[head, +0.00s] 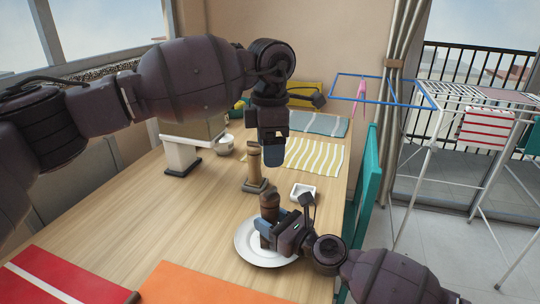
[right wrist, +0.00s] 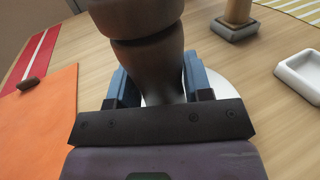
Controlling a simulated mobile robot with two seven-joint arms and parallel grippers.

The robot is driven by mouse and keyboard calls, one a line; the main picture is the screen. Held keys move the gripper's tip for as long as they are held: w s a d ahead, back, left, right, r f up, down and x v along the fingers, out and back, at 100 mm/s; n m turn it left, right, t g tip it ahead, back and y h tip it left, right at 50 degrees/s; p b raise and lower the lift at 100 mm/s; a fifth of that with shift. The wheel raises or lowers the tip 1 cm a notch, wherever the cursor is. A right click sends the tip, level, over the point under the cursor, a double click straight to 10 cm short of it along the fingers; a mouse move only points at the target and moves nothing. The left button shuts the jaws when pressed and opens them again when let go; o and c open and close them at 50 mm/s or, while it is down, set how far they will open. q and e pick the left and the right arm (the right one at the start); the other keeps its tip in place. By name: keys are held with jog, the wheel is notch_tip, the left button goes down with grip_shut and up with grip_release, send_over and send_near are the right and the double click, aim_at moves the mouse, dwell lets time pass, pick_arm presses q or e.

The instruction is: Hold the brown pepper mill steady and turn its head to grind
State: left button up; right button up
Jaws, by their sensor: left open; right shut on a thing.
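The dark brown pepper mill (head: 269,203) is upright over the white plate (head: 245,252); I cannot tell whether its foot touches the plate. My right gripper (head: 274,230) is shut around the mill's body. In the right wrist view the mill (right wrist: 150,62) sits between the blue fingers of that gripper (right wrist: 160,84), its wide head above them. My left gripper (head: 273,154) is open and empty, pointing down, above and farther back than the mill's head, apart from it. In the head view it hangs close to a lighter wooden post-like piece (head: 254,170) with a dark square base.
A small white square dish (head: 304,193) stands right of the post. A yellow-striped cloth (head: 312,157) and a blue-grey cloth (head: 318,125) lie farther back. Red (head: 55,285) and orange (head: 195,287) mats lie in front. A teal chair (head: 363,185) borders the right edge. The table's left-middle is clear.

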jog(key=o, duration=1.1)
jog(key=shift+o, duration=0.2)
jog(key=shift+d, duration=0.1)
